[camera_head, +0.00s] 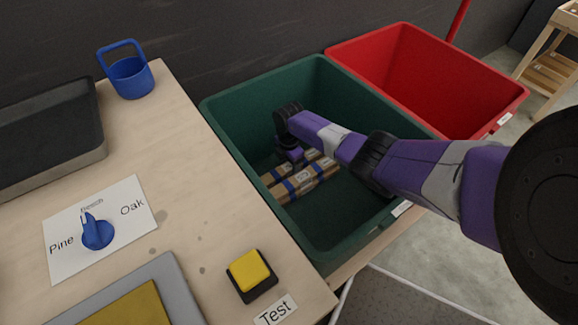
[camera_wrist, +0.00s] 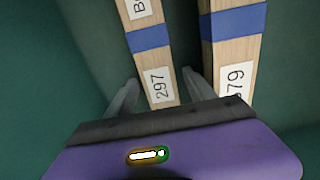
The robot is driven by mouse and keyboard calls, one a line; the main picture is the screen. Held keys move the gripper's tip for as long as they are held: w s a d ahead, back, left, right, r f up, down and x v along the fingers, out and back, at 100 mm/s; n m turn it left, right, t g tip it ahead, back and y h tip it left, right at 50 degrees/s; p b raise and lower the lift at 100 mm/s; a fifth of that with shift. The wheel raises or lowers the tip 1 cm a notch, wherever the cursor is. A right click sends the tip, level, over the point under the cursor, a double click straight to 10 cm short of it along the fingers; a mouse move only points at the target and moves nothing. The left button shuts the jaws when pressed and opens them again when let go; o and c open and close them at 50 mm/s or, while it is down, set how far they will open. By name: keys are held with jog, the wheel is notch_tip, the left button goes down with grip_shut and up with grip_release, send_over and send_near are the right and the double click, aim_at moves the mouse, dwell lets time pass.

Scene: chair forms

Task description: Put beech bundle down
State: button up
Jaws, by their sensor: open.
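Two pale wooden bundles with blue bands and white labels lie side by side on the floor of the green bin (camera_head: 326,240). In the wrist view, one bundle (camera_wrist: 150,62), labelled 297, runs between the fingers of my gripper (camera_wrist: 160,78). The fingers are open, one on each side of it, with visible gaps. The other bundle (camera_wrist: 232,60) lies just to the right, outside the right finger; its label is partly hidden by my gripper. In the head view, my arm reaches down into the bin from the right and partly covers the bundles (camera_head: 300,183).
A red bin (camera_head: 400,85) stands behind the green one. The workbench (camera_head: 190,200) at left holds a blue dial (camera_head: 97,233) pointing at Beech, a yellow Test button (camera_head: 248,270), a blue basket (camera_head: 131,78) and a dark tray (camera_head: 50,135). The bin's right floor is clear.

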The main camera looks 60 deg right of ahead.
aim_at(289, 166)
notch_tip(289, 166, up, 12)
jog(key=p, duration=0.6)
jog(key=shift+r, duration=0.15)
dwell(0.3)
